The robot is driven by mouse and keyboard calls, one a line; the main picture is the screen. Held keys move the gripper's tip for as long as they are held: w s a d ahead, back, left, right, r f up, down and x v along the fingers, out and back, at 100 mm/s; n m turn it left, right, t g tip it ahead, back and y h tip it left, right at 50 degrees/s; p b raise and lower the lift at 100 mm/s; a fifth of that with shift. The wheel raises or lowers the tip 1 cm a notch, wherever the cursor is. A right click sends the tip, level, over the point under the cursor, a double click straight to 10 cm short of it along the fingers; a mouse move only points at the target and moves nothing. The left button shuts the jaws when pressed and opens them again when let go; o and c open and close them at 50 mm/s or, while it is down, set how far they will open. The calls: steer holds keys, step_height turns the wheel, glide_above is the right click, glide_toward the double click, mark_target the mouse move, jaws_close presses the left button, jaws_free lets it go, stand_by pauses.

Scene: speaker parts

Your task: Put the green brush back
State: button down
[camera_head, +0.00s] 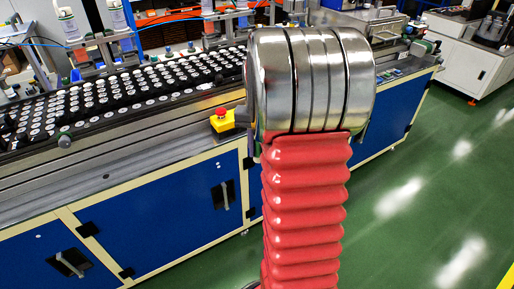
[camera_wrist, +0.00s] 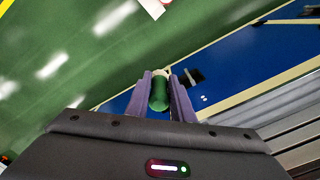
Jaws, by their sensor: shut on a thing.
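In the wrist view, my gripper (camera_wrist: 160,88) has its two purple fingers closed on the green brush (camera_wrist: 159,96). The brush's rounded green end faces the camera, and a pale part shows at its far end. The gripper and brush are in front of the blue cabinet front and the green floor. In the head view, my red and chrome arm blocks the middle, and the gripper and brush are hidden behind it.
A workbench with blue cabinet doors (camera_head: 169,220) runs across the left. Its black tray (camera_head: 40,138) holds rows of small round white-topped parts. A red emergency button (camera_head: 221,113) on a yellow box sits at the bench edge. The green floor (camera_head: 430,190) at right is clear.

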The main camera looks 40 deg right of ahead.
steer(key=w+a+f+n, duration=0.2)
steer(key=w+a, duration=0.3)
steer(key=a, duration=0.5)
steer(key=w+a+f+n, duration=0.2)
steer(key=w+a+n, duration=0.2)
steer(key=a, duration=0.6)
steer(key=w+a+f+n, duration=0.2)
steer(key=w+a+n, duration=0.2)
steer(key=a, duration=0.7)
steer(key=shift+w, duration=0.85)
steer(key=shift+f, duration=0.1)
